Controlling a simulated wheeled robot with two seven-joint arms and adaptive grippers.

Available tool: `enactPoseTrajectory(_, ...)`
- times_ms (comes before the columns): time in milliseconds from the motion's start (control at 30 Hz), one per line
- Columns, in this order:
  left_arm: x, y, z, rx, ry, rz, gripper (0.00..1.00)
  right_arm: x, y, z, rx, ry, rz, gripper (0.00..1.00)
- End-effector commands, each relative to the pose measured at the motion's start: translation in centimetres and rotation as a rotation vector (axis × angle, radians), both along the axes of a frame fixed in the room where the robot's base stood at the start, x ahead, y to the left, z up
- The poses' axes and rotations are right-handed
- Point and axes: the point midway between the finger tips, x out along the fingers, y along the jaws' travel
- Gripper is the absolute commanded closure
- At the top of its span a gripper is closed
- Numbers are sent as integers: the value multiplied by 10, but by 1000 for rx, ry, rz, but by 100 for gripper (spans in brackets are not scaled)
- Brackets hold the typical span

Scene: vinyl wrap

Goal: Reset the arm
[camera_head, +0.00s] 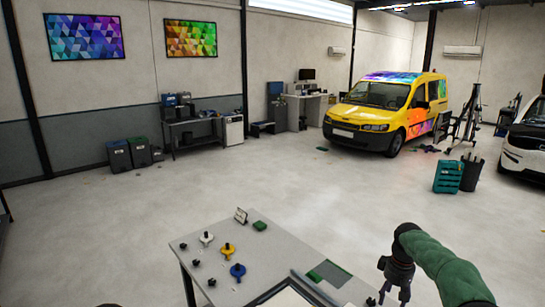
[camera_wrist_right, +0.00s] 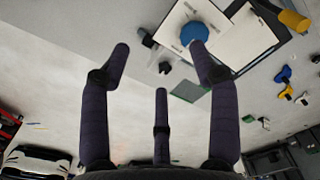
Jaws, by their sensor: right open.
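My right arm comes in from the lower right in its green sleeve (camera_head: 445,268). It is bent at a dark joint, and the right gripper (camera_head: 390,293) hangs down by the right end of the table (camera_head: 255,262). In the right wrist view the gripper's dark fingers (camera_wrist_right: 160,62) are spread apart with nothing held between them. Part of the table top shows beyond the fingertips, with a blue disc (camera_wrist_right: 195,33) on a white panel (camera_wrist_right: 246,40). My left gripper is not seen in the head view.
White (camera_head: 206,238), yellow (camera_head: 228,250) and blue (camera_head: 237,271) knobbed pieces stand on the table, near a small card (camera_head: 241,215) and a green block (camera_head: 260,226). A green-and-grey mat (camera_head: 329,274) lies at its right. Open floor separates the table from a yellow van (camera_head: 385,112).

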Motion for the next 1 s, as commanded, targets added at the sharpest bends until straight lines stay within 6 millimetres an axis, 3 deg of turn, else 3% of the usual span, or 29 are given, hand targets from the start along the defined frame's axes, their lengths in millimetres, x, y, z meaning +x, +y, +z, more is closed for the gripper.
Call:
enactPoseTrajectory(367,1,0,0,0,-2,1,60,-10,44,-89,74,2,-20,39)
enactPoseTrajectory(567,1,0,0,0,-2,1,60,-39,89,-165,147,9,-63,39)
enactPoseTrajectory(767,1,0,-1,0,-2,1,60,-94,143,-241,233,22,-154,39)
enactPoseTrajectory(867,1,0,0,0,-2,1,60,-129,169,-271,268,32,-211,39)
enactPoseTrajectory(1000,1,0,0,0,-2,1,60,-191,204,-306,311,56,-310,39)
